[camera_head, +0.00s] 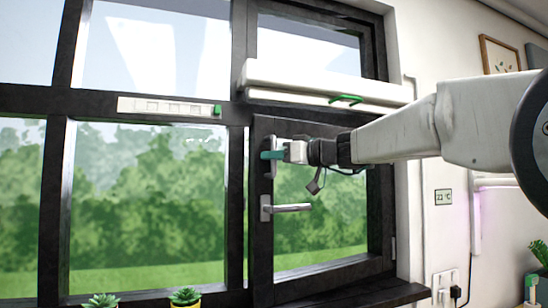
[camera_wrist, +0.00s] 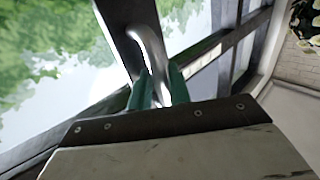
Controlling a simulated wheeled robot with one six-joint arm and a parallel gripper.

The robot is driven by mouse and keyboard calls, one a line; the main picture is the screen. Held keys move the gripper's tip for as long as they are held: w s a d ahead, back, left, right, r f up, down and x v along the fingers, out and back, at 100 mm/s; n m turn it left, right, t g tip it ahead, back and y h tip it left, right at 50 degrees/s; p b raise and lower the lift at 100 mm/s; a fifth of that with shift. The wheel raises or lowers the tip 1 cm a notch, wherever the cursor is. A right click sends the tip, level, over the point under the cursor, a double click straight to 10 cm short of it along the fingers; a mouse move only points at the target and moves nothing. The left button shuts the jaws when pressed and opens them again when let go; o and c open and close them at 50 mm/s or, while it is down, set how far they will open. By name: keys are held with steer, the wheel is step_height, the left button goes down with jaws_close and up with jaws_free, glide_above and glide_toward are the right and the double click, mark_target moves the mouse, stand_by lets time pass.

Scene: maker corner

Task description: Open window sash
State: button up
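The dark-framed window sash (camera_head: 260,235) is at the right of the window in the head view. Its left edge looks swung slightly inward, with the hinge side at right. A silver lever handle (camera_head: 292,208) lies horizontal on its left stile. Above the lever, a grey pull handle (camera_head: 273,172) is partly hidden by my gripper (camera_head: 272,155). In the wrist view, the curved silver pull handle (camera_wrist: 150,45) passes between the teal fingers of my gripper (camera_wrist: 158,85). The fingers look closed on both sides of it.
A white vent box (camera_head: 320,80) with a green tab sits above the sash. A white strip (camera_head: 165,107) is on the rail at left. Small plants (camera_head: 185,297) stand below the window. The dark sill (camera_head: 365,294) runs under the sash, and a wall socket (camera_head: 445,285) is at right.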

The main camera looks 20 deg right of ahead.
steer(key=v, duration=0.7)
steer(key=shift+s+d, duration=0.25)
steer(key=shift+s, duration=0.1)
